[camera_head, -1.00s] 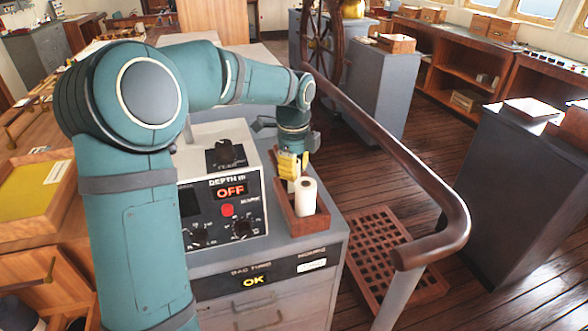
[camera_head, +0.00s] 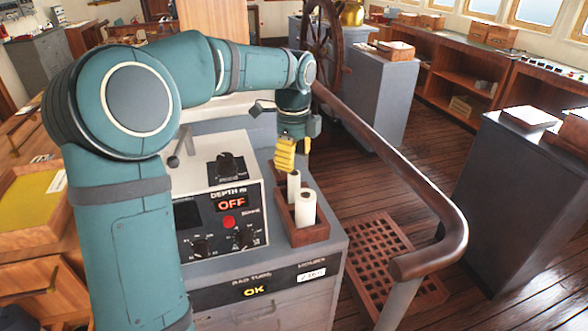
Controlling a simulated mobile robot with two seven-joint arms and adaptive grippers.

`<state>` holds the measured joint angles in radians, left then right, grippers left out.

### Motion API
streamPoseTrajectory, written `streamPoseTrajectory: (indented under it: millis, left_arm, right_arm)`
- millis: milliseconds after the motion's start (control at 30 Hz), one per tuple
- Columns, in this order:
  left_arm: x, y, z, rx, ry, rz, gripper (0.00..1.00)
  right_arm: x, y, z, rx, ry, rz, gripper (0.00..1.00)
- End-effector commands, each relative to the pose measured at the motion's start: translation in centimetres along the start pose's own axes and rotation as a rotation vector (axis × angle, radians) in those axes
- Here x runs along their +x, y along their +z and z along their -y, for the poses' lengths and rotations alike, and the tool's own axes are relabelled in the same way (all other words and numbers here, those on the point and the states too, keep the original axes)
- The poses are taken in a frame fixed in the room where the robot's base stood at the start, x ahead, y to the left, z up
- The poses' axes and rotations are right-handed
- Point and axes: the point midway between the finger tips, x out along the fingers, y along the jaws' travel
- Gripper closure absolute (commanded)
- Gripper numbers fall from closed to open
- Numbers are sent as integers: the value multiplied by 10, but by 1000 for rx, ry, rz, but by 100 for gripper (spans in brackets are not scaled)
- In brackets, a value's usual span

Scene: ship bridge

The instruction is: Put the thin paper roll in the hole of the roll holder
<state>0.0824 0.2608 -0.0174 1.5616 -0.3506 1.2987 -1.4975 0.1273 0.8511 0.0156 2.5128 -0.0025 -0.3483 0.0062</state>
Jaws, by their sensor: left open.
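The roll holder (camera_head: 312,235) is a reddish-brown wooden box on the right part of the grey console top. The thin paper roll (camera_head: 293,186) stands upright in it, towards the back; its lower end is hidden by the thicker roll and the box, so I cannot tell how deep it sits. A thicker white paper roll (camera_head: 305,208) stands upright in front of it. My left gripper (camera_head: 286,166), with yellow fingers, is open and empty, just above and behind the thin roll, apparently apart from it. My right gripper is not in view.
A console with a depth panel (camera_head: 213,222) reading OFF stands left of the holder. A curved wooden handrail (camera_head: 425,200) runs along the right side. Grey cabinets stand further right.

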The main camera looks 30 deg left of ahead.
Motion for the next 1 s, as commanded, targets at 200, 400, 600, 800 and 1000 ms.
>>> streamPoseTrajectory:
  millis: [200, 400, 600, 800, 1000]
  left_arm:
    - [-40, 0, 0, 1, -1, 0, 47]
    - [-54, 0, 0, 1, 0, 0, 47]
    - [-56, 0, 0, 1, 1, 0, 47]
    - [-55, 0, 0, 1, 1, 0, 47]
    - [-57, 0, 0, 1, 1, 0, 47]
  right_arm:
    - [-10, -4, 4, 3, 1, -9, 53]
    - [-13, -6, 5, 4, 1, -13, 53]
    - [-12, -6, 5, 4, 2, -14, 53]
    - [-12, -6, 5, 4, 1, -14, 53]
    - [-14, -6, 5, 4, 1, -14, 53]
